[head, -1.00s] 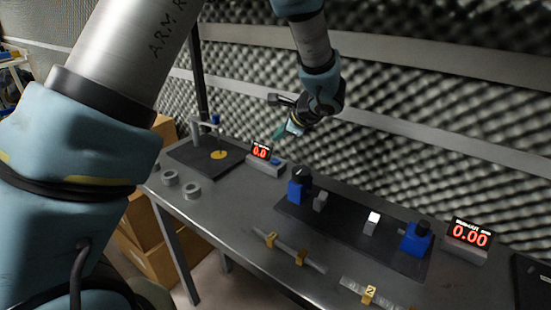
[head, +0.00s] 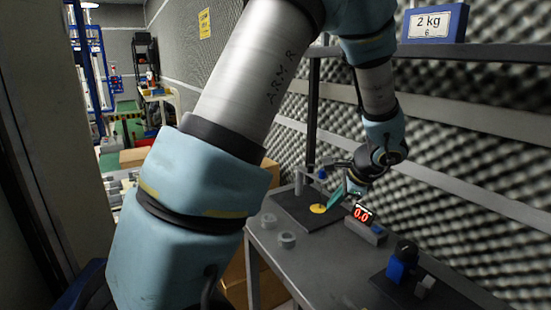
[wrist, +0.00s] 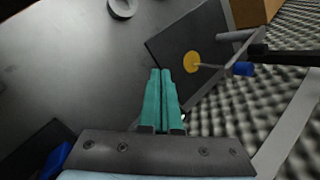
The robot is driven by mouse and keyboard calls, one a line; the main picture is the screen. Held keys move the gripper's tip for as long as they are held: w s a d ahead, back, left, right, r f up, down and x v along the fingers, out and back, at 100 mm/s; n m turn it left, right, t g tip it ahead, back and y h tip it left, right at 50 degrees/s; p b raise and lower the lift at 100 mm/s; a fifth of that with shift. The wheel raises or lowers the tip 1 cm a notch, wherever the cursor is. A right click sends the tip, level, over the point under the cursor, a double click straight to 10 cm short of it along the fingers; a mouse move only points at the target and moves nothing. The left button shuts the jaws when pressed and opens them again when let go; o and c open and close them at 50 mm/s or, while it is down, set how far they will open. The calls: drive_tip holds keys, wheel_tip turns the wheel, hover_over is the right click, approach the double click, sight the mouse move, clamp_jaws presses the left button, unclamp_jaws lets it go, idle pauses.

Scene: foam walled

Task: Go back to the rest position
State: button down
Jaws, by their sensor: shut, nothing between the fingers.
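My gripper (head: 341,196) is at the end of my raised arm, above the back of the grey metal table (head: 318,268). Its two green fingers also show in the wrist view (wrist: 162,73), pressed together with nothing between them. In the wrist view the fingers point toward a dark plate (wrist: 188,50) with a yellow disc (wrist: 193,61) on it. In the head view the fingertips are just right of the yellow disc (head: 318,208). The gripper appears to be above the table and apart from the things on it.
Two grey rings (head: 287,240) lie at the table's left. A blue block with a dark knob (head: 399,265) is at the right. A shelf with a blue 2 kg box (head: 434,24) runs along the foam wall (head: 470,140).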

drive_tip(key=s+a+r+n+g+h, duration=0.1)
drive_tip(key=s+a+n+g, duration=0.1)
drive_tip(key=s+a+n, duration=0.3)
drive_tip(key=s+a+n+g+h, duration=0.2)
drive_tip(key=s+a+n, duration=0.3)
drive_tip(key=a+n, duration=0.8)
drive_tip(key=a, duration=0.5)
drive_tip(key=shift+s+a+r, duration=0.3)
drive_tip(key=shift+s+r, duration=0.05)
drive_tip(key=shift+s, duration=0.05)
